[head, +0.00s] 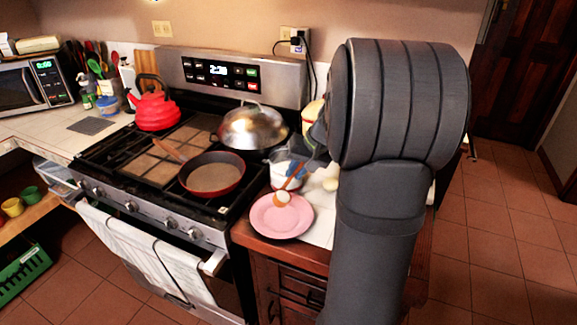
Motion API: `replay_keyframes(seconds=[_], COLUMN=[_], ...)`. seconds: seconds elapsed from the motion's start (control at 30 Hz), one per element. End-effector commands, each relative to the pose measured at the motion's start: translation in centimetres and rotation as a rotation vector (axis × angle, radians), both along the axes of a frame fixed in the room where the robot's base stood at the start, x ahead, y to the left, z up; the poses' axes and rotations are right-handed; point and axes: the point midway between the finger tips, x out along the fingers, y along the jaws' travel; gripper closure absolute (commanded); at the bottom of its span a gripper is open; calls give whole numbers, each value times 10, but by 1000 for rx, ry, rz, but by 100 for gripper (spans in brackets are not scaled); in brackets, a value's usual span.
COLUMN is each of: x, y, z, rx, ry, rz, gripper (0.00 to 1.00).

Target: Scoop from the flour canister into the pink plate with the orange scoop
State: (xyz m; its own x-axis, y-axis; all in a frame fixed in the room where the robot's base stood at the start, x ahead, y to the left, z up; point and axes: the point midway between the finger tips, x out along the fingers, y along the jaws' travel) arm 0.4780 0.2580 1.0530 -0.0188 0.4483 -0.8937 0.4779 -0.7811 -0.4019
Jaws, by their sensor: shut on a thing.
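The pink plate (265,222) lies flat on the counter to the right of the stove. The orange scoop (291,184) is tilted, with its bowl low over the plate's back part and white stuff showing in the bowl. I cannot tell if the bowl touches the plate. My gripper (299,169) is shut on the scoop's handle end, partly hidden by my arm. A clear canister with white contents (279,180), likely the flour canister, stands just behind the plate, partly covered by my gripper.
The stove on the left holds a red pan (212,174), a domed metal lid (252,127) and a red kettle (154,106). A small pale item (331,184) lies right of the scoop. The plate sits near the counter's front edge.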

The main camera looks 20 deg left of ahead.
Motion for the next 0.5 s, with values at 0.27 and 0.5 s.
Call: replay_keyframes(seconds=[0.27,0.5], x=[13,22], y=[-18,-32], z=[-22,-39], rx=[211,398], ry=[110,200], rz=[42,85], gripper=[100,100])
